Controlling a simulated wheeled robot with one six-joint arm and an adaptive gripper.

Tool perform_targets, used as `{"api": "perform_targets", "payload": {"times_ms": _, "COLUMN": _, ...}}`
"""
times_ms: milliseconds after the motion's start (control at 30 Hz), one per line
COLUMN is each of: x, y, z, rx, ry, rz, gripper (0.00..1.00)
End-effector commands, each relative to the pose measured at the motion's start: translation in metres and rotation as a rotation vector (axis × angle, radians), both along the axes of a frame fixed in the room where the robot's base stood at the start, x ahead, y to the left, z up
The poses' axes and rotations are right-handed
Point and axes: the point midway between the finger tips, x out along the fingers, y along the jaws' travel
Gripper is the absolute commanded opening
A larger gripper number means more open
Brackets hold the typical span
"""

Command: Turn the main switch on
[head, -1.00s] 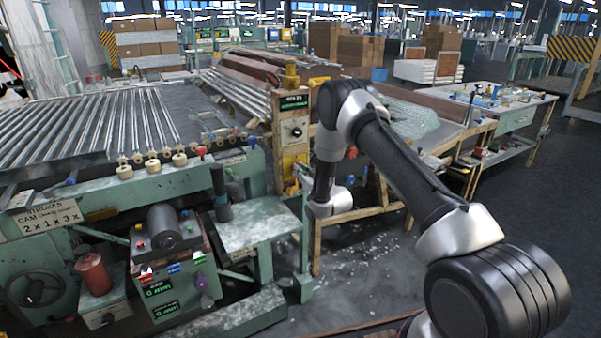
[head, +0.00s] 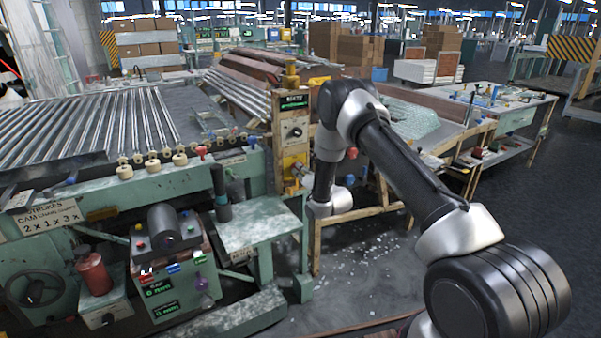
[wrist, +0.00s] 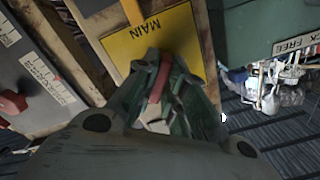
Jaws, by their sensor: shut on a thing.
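The main switch shows in the wrist view as a red lever (wrist: 160,82) in front of a yellow plate (wrist: 125,48) marked MAIN. My gripper (wrist: 163,72) is shut on the red lever, with its green-grey fingers on either side of it. The lever's lower end and pivot are partly hidden by the fingers. In the head view, my arm reaches down to the side of the yellow post with a dial panel (head: 293,131). The lever cannot be made out clearly there.
A wooden post (wrist: 70,60) and a grey panel with a red knob (wrist: 12,102) are close by on the left in the wrist view. A green box (wrist: 262,30) is at the right. The green roller machine (head: 130,185) fills the head view's left; open floor (head: 370,265) is below the arm.

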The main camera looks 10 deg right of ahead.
Motion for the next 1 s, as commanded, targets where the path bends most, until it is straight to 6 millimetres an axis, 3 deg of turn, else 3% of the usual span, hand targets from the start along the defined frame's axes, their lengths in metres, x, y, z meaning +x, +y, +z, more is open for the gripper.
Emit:
{"api": "perform_targets", "payload": {"times_ms": 600, "x": -0.0001, "y": -0.0007, "z": -0.0006, "rx": 0.548, "ry": 0.179, "rz": -0.001, "gripper": 0.00}}
{"api": "perform_targets", "payload": {"times_ms": 1000, "x": -0.0001, "y": -0.0009, "z": -0.0009, "rx": 0.802, "ry": 0.261, "rz": -0.002, "gripper": 0.00}}
